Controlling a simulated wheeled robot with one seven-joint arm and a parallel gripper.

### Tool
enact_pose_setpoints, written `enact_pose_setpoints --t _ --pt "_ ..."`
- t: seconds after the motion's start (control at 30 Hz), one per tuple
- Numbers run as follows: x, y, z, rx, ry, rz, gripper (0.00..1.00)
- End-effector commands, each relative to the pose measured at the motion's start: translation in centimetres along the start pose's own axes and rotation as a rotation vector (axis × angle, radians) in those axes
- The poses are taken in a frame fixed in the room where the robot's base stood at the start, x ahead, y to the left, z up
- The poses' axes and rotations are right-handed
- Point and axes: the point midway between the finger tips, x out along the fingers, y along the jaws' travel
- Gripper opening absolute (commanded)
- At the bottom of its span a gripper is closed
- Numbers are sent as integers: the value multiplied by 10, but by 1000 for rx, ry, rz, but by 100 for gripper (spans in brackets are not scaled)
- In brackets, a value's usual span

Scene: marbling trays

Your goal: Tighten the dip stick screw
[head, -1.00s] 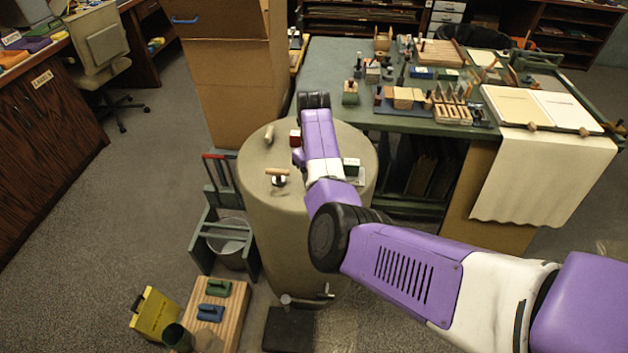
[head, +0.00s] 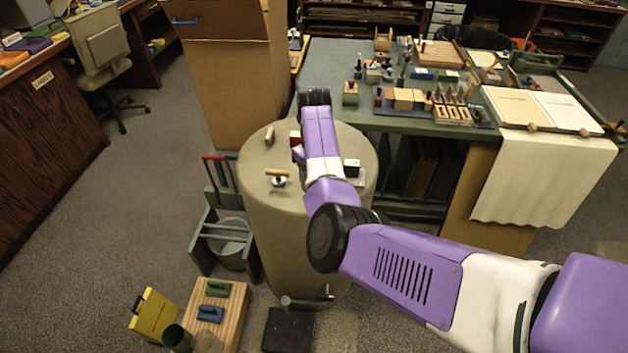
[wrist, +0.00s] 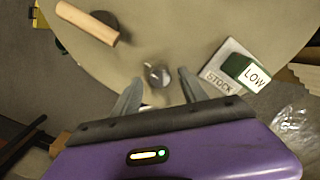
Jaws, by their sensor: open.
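A small round metallic knob (wrist: 157,75), seemingly the dip stick screw, stands on the top of the beige drum (wrist: 210,30) in the wrist view. My gripper (wrist: 160,80) is open, with one grey finger on each side of the knob; no contact shows. In the head view, my purple arm reaches over the drum (head: 262,225) and hides the knob and the fingers.
A green block marked LOW (wrist: 245,73) sits by a STOCK plate (wrist: 219,80), right of the knob. A wooden handle (wrist: 87,22) is at upper left. A green workbench (head: 325,70) stands behind.

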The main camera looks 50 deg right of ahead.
Motion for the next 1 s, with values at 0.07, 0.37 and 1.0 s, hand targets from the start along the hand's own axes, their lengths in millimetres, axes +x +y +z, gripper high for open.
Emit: enact_pose_setpoints --t 0.07,0.37,1.0 --pt "-12 0 1 1 -4 -2 50" --pt "-57 0 1 0 -3 -1 50" --pt "-67 0 0 0 -2 0 50"
